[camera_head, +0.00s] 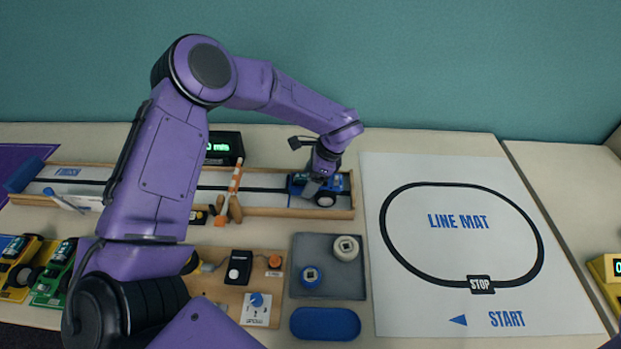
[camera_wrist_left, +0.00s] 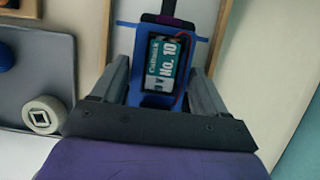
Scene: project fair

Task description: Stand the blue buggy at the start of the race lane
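The blue buggy (camera_head: 328,192) is at the right end of the long wooden-walled race lane (camera_head: 270,211), between its side walls. My left gripper (camera_head: 316,180) is over the buggy from above. In the left wrist view the gripper's two fingers (camera_wrist_left: 160,85) lie along both sides of the blue buggy (camera_wrist_left: 150,98), which carries a teal battery marked No. 10 (camera_wrist_left: 165,62). The fingers look close against its body, but I cannot tell whether they press on it. The buggy's wheels look level with the lane floor. My right gripper is not in view.
A grey tray (camera_head: 328,283) with two round reels and a blue dish (camera_head: 325,323) lie in front. Yellow (camera_head: 18,262) and green (camera_head: 55,272) buggies sit at left; a line mat (camera_head: 470,270) lies at right.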

